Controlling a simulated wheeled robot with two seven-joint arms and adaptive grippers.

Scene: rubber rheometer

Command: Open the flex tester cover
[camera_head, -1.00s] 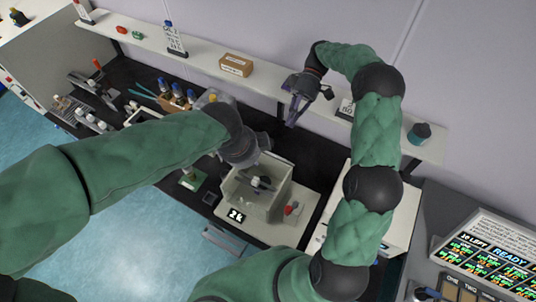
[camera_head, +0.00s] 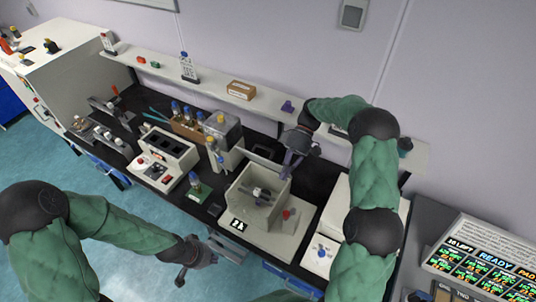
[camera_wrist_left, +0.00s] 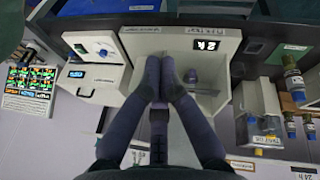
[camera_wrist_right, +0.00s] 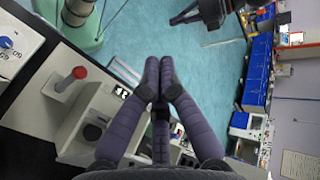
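The flex tester (camera_head: 245,215) is a pale open-fronted box on the bench. A dark "2k" label (camera_head: 238,224) is on its front, and a small mechanism (camera_head: 259,195) shows inside. I cannot make out a separate cover. It also shows upside down in the left wrist view (camera_wrist_left: 210,50). My left gripper (camera_head: 181,280) is in front of the bench, apart from the tester; its fingers (camera_wrist_left: 159,75) are together with nothing visible between them. My right gripper (camera_head: 287,172) is at the tester's back right edge, fingertips together and empty (camera_wrist_right: 159,75); contact is unclear.
Bottles in a rack (camera_head: 188,128) and a grey machine (camera_head: 222,130) stand left. A shelf (camera_head: 210,84) runs behind. Floor in front is clear.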

